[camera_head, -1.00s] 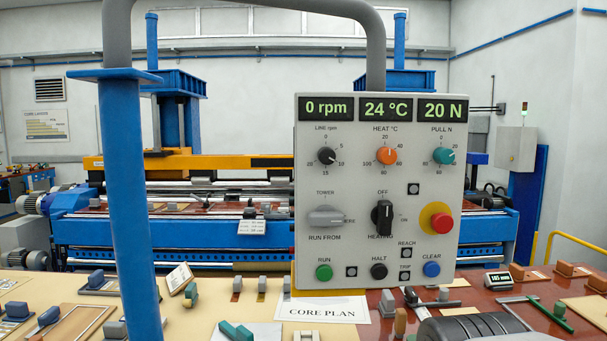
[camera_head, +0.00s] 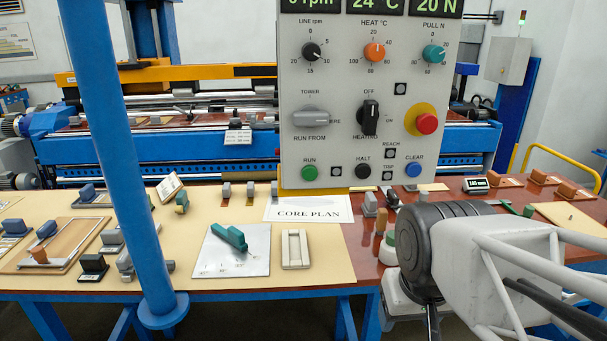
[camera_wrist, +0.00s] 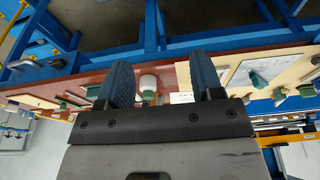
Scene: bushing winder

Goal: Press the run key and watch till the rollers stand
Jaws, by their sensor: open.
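The run key (camera_head: 310,173) is a green button at the lower left of the grey control panel (camera_head: 345,70). The black halt key (camera_head: 362,172) and blue clear key (camera_head: 413,170) sit to its right. The panel's displays are cut by the top edge; the rpm one appears to read 0. The winder's rollers (camera_head: 190,110) lie behind, partly hidden by the panel and the blue post. My gripper (camera_wrist: 161,72) shows in the wrist view, its two dark fingers apart with nothing held. It points over the table edge, with no panel in that view.
A blue post (camera_head: 120,150) stands left of the panel. The table (camera_head: 300,284) below holds blocks, a metal plate (camera_head: 228,262) and a core plan card (camera_head: 308,209). A red stop button (camera_head: 427,124) juts out at the panel's right. My arm fills the lower right.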

